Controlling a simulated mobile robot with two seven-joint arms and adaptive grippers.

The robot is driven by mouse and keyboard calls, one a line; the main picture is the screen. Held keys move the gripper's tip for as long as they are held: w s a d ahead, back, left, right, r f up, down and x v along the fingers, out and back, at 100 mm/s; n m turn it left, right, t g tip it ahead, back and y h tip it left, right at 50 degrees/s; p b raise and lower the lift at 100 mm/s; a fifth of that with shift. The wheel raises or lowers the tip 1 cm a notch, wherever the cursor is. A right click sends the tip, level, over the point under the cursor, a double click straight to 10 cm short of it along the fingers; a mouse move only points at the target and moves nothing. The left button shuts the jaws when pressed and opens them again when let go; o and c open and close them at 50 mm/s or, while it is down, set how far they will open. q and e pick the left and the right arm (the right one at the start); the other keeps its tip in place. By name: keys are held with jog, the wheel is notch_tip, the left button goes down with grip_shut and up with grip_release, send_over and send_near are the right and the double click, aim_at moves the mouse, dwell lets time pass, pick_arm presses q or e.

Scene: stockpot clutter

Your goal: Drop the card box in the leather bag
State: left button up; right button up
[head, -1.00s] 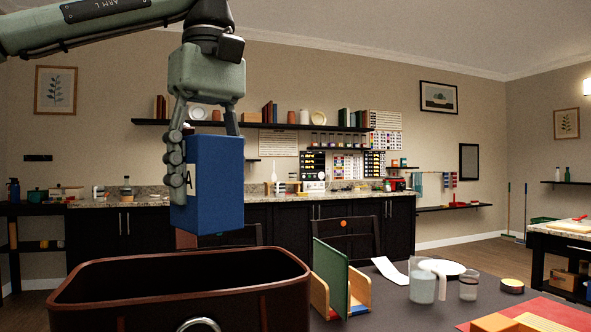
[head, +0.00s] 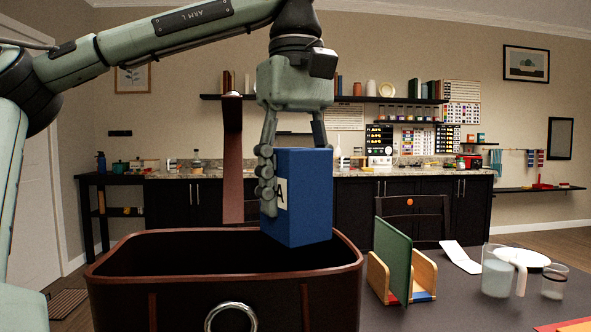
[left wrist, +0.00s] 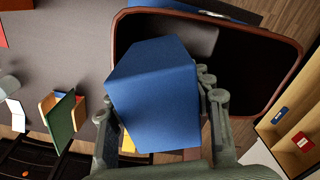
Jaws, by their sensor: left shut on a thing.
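The card box (head: 304,200) is a blue box with a white label bearing a letter A. My left gripper (head: 292,165) is shut on it, with its fingers on either side. In the head view the box hangs upright at the right part of the leather bag's opening, its lower end near the rim level. The leather bag (head: 130,300) is dark brown, open at the top, with a metal ring on its front. In the left wrist view the box (left wrist: 155,95) covers part of the bag (left wrist: 292,48). The right gripper is not in view.
A wooden holder with a green board (head: 396,262) stands on the table (head: 455,310) right of the bag. A measuring jug (head: 497,272), a glass (head: 554,283) and a white plate (head: 527,258) stand further right. A reddish strap (head: 232,160) rises behind the bag.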

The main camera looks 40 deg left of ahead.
pick_arm(q)
jog(key=shift+f, duration=0.15)
jog(key=o, duration=1.2)
jog(key=shift+o, duration=0.6)
jog(key=o, duration=0.5)
jog(key=shift+r, duration=3.05)
